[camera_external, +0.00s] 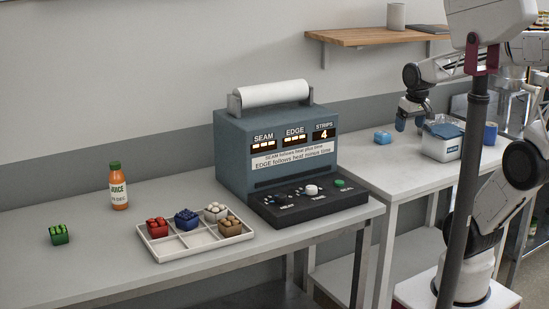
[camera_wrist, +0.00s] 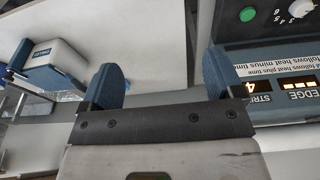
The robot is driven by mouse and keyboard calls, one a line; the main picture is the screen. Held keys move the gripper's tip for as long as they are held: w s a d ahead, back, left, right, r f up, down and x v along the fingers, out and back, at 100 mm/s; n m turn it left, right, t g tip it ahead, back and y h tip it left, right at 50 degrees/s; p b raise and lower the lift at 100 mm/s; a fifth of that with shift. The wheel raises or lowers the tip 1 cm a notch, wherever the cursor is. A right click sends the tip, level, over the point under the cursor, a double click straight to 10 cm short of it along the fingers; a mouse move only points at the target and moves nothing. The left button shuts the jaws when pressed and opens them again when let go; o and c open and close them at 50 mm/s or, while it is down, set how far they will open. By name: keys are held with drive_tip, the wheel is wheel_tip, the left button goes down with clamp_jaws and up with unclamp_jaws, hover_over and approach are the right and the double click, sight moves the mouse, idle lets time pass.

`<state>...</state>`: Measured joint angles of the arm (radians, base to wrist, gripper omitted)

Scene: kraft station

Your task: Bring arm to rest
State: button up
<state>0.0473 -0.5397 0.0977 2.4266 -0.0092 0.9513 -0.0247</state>
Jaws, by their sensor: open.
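My gripper (camera_external: 410,122) hangs at the upper right in the external view, near the wall and over the right table. Its blue fingers point down. In the wrist view my gripper (camera_wrist: 161,78) shows its two blue fingers spread wide apart with nothing between them. My arm reaches in from the right, partly hidden by a dark pole in the foreground.
The teal sealing machine (camera_external: 275,150), compartment tray (camera_external: 193,245), juice bottle (camera_external: 118,186) and green punnet (camera_external: 59,235) occupy the left table.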

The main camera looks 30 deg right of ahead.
drive_tip(key=s+a+f, duration=0.1)
drive_tip(key=s+f, duration=0.1)
drive_tip(key=s, duration=0.3)
drive_tip(key=shift+s+a, duration=0.2)
drive_tip(key=shift+s, duration=0.2)
drive_tip(key=shift+f, duration=0.1)
idle(0.8)
